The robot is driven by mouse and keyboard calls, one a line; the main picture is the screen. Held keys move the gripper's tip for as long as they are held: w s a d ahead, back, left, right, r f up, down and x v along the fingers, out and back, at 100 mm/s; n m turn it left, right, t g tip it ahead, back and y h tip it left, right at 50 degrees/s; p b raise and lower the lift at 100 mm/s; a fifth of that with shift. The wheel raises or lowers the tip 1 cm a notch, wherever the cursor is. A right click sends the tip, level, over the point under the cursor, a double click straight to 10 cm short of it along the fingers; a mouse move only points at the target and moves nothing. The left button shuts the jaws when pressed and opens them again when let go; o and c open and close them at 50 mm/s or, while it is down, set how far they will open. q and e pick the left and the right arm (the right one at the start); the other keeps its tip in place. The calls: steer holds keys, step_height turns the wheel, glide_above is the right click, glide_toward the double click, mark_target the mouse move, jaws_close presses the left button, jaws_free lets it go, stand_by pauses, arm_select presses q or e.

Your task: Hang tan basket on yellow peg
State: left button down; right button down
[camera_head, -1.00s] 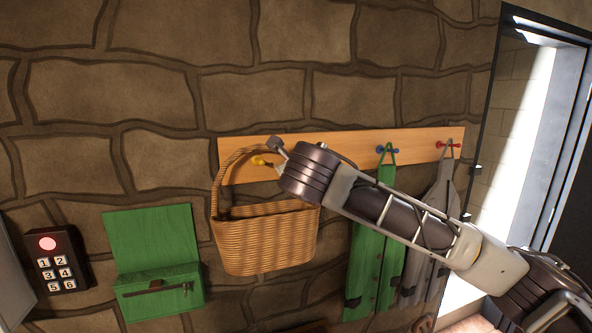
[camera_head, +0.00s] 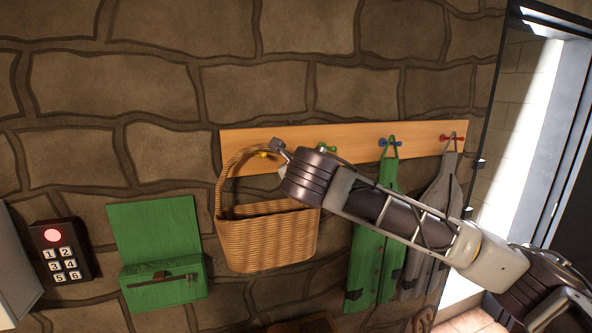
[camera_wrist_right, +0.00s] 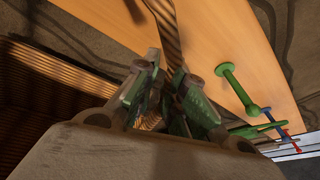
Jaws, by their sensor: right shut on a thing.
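The tan wicker basket (camera_head: 268,240) hangs upright in front of the stone wall, its tall looped handle reaching the wooden rack. My right gripper (camera_head: 279,160) is shut on the upper right part of that handle; the handle strip (camera_wrist_right: 168,28) runs between the fingers (camera_wrist_right: 168,95) in the right wrist view. The yellow peg (camera_head: 262,154) shows just left of the gripper, under the top of the handle. I cannot tell whether the handle is over the peg or in front of it. My left gripper is not in view.
The wooden rack (camera_head: 350,143) also has a green peg (camera_wrist_right: 238,85), a blue peg with a green apron (camera_head: 376,240), and a red peg with a grey apron (camera_head: 440,185). A green box (camera_head: 160,260) and keypad (camera_head: 59,252) are at left, a doorway at right.

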steer(key=c, duration=1.4)
jaws_free()
steer(key=v, duration=1.2)
steer(key=shift+d, duration=0.1)
